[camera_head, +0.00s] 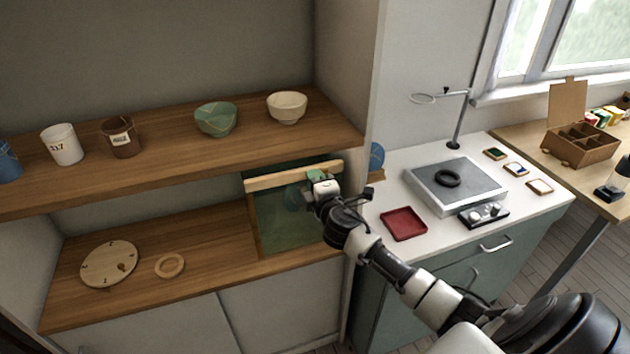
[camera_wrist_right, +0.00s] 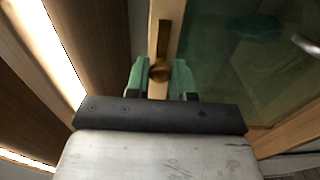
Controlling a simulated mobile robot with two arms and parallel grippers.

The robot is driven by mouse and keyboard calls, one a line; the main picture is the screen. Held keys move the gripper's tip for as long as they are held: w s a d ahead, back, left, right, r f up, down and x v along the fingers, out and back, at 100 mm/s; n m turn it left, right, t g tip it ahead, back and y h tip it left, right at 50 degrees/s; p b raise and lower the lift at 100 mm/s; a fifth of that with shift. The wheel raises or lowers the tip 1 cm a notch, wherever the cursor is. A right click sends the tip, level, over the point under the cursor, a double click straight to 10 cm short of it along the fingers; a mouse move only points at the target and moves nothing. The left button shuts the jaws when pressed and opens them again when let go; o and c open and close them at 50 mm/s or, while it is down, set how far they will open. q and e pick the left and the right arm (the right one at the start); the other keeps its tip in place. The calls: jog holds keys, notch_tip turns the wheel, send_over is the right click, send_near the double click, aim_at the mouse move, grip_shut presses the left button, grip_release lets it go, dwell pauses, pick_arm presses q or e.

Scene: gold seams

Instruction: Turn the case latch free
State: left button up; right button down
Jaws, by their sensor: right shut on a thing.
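The glass-fronted case (camera_head: 292,179) stands on the lower wooden shelf, with a pale wood frame and a greenish pane. Its brass latch (camera_wrist_right: 164,38) shows in the right wrist view as a narrow bar with a round knob, lying against the wood strip beside the pane. My right gripper (camera_head: 316,174) reaches to the case's upper frame. In the wrist view its green fingertips (camera_wrist_right: 160,76) are on both sides of the latch knob, shut on it. In the head view the latch is hidden by the gripper. My left gripper is in neither view.
The upper shelf (camera_head: 170,151) overhangs close to my right gripper and holds cups and bowls. A wooden disc (camera_head: 108,264) and a ring (camera_head: 170,266) lie left of the case. A counter with a red tray (camera_head: 404,223) is at the right.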

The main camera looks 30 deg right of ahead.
dwell(0.4)
jog(key=c, duration=1)
grip_release()
jog(key=b+v, duration=0.1)
jog(key=v, duration=1)
jog(key=shift+a+b, duration=0.1)
jog(key=shift+b, duration=0.3)
jog(key=shift+w, duration=0.1)
